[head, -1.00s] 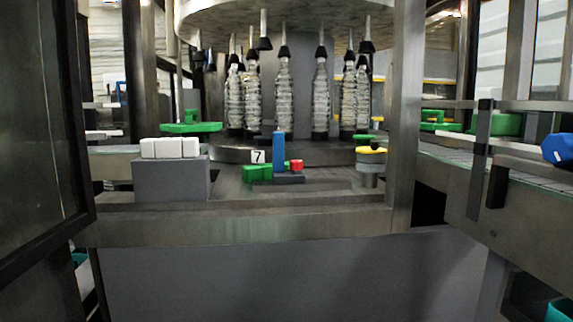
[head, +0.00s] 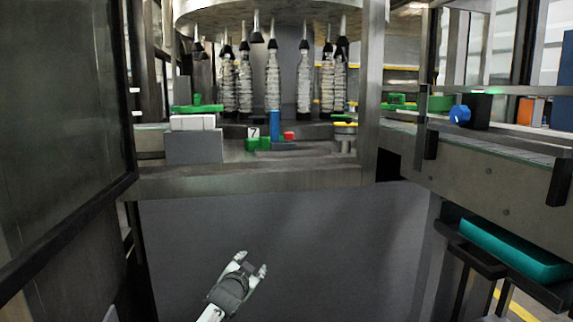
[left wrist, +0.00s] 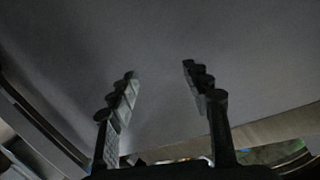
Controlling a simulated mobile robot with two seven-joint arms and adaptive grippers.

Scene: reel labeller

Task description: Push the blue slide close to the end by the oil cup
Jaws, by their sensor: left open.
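The blue slide (head: 274,124) stands upright on a low dark rail (head: 279,147) on the machine deck. A green block (head: 257,144) sits to its left, below a white plate marked 7 (head: 253,132). A small red block (head: 289,135) sits just to its right. I cannot tell for sure which part is the oil cup. My left gripper (head: 252,263) is open and empty, well below and in front of the deck before the grey front panel. In the left wrist view its two fingers (left wrist: 160,85) are apart with nothing between them. My right gripper is not in view.
White blocks (head: 193,122) sit on a grey box (head: 194,147) left of the slide. A yellow-topped round part (head: 345,128) stands to the right, near a steel post (head: 371,100). Bottles (head: 273,83) hang behind. A dark door (head: 65,120) borders the left.

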